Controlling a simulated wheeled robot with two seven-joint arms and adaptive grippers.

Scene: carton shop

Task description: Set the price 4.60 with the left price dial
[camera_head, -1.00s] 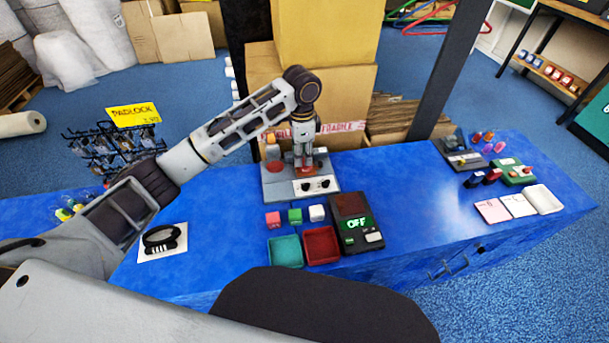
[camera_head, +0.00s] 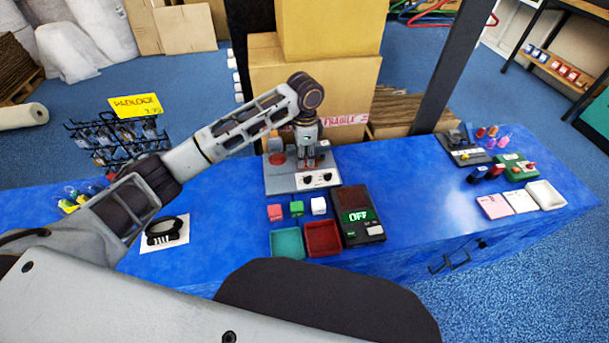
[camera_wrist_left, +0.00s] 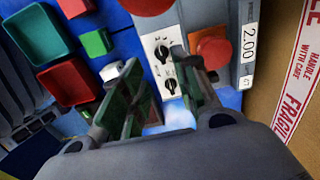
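The grey pricing device (camera_head: 283,184) stands at the back middle of the blue table. Its white front panel (camera_wrist_left: 152,40) carries two black dials. The left dial (camera_head: 308,180) is the upper dial (camera_wrist_left: 162,52) in the left wrist view; the right dial (camera_head: 327,177) is the lower one (camera_wrist_left: 170,84). A label (camera_wrist_left: 250,42) on the device reads 2.00. My left gripper (camera_head: 308,162) is above the device, behind the dials in the head view. In the left wrist view its fingers (camera_wrist_left: 160,66) are apart, with nothing between them. My right gripper is not in view.
Red, green and white cubes (camera_head: 297,208), a teal tray (camera_head: 287,254), a red tray (camera_head: 322,252) and a scale reading OFF (camera_head: 360,228) are in front of the device. A carton (camera_head: 350,95) stands close behind. A padlock rack (camera_head: 112,142) is left.

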